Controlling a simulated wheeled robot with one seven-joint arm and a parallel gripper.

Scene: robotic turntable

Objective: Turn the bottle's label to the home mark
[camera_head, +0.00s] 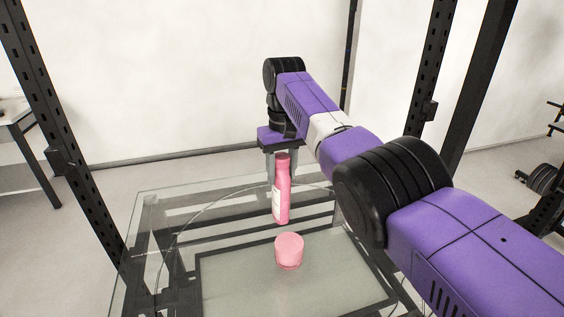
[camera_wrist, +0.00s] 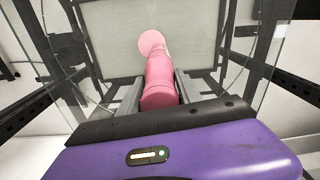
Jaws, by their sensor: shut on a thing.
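The pink bottle (camera_head: 282,192) has a pale label that shows on its lower left side in the head view. My gripper (camera_head: 271,178) is shut on the bottle's upper part, and the bottle hangs roughly upright, seemingly above the glass table. In the wrist view the bottle (camera_wrist: 160,82) stands between the two fingers of my gripper (camera_wrist: 158,90), with little of its label showing. A home mark cannot be made out in either view.
A pink cup-like object (camera_head: 289,251) stands on the glass table (camera_head: 222,207) in front of the bottle; it also shows in the wrist view (camera_wrist: 151,40). Black uprights (camera_head: 62,130) frame the table. The glass around the pink object is clear.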

